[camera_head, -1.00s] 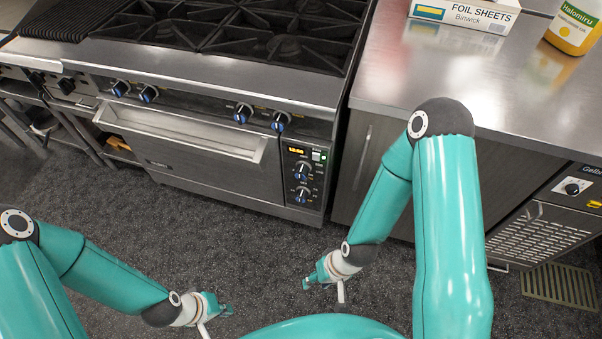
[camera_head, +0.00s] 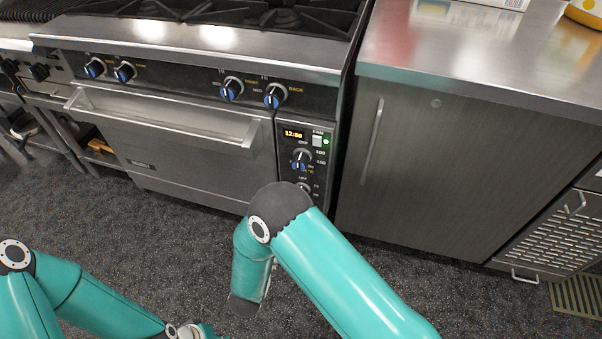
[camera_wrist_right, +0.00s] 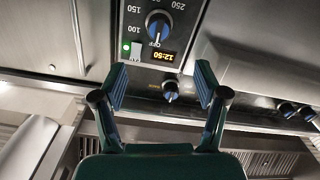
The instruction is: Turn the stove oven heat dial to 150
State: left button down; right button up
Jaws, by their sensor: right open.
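The oven heat dial is a round black and blue knob (camera_head: 301,159) below the lit 12:50 display on the stove's right panel. In the right wrist view, which is upside down, the dial (camera_wrist_right: 158,25) has the numbers 100, 150 and 250 around it. Its white mark appears to point at OFF. My right gripper (camera_wrist_right: 162,84) is open and empty, facing the panel near the display, apart from the dial. In the head view it is hidden by my right arm. My left gripper (camera_head: 190,331) is low at the bottom edge, its fingers unclear.
A second panel dial (camera_head: 305,187) is partly hidden by my right arm. Several burner knobs (camera_head: 232,89) line the stove front. The oven door handle (camera_head: 165,125) sticks out at left. A steel cabinet (camera_head: 440,170) stands right of the stove. The floor (camera_head: 130,220) in front is clear.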

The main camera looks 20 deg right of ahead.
aim_at(298, 168)
jog(key=b+x, duration=0.1)
jog(key=x, duration=1.5)
jog(key=shift+w+d+r, duration=0.15)
jog(key=shift+w+r, duration=0.05)
